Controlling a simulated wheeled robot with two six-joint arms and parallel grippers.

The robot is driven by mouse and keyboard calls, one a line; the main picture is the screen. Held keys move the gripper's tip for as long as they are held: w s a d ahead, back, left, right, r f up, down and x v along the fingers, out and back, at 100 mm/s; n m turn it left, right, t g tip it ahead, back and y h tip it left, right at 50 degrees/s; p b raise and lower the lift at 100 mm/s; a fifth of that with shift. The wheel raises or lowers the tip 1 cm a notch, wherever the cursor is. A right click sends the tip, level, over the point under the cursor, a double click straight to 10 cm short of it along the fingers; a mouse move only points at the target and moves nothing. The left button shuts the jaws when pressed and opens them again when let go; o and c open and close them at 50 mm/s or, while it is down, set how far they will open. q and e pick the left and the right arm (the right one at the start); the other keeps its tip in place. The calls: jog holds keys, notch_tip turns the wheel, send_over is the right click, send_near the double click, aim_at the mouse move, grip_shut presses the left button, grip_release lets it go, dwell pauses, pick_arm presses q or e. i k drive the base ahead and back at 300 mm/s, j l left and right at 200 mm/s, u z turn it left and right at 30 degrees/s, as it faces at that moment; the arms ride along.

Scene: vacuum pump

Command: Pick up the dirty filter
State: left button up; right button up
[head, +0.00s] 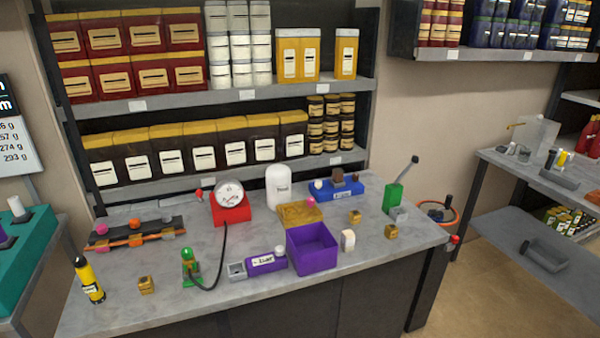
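Neither of my grippers is in view. No thing is clearly readable as the dirty filter. A small dark brown piece (338,176) sits on a labelled blue holder (345,192) at the back of the grey table; its label is too small to read. A wooden-coloured lid-like piece (300,213) with a pink knob lies just behind the box. I cannot tell whether anything is inside the box.
A pressure gauge (230,195) on a red base has a black hose to a green fitting (190,267). A white bottle (279,186), a yellow torch-like cylinder (88,280), small brass cubes (391,231) and a green lever device (393,197) stand around.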

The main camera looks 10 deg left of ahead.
aim_at(338, 174)
jog(key=i+l+u, duration=0.25)
jog(key=i+l, duration=0.2)
jog(key=l, duration=0.25)
jog(key=i+l+u, duration=0.3)
jog(key=l, duration=0.45)
jog(key=i+l+u, duration=0.1)
jog(key=i+l, duration=0.2)
jog(key=l, duration=0.1)
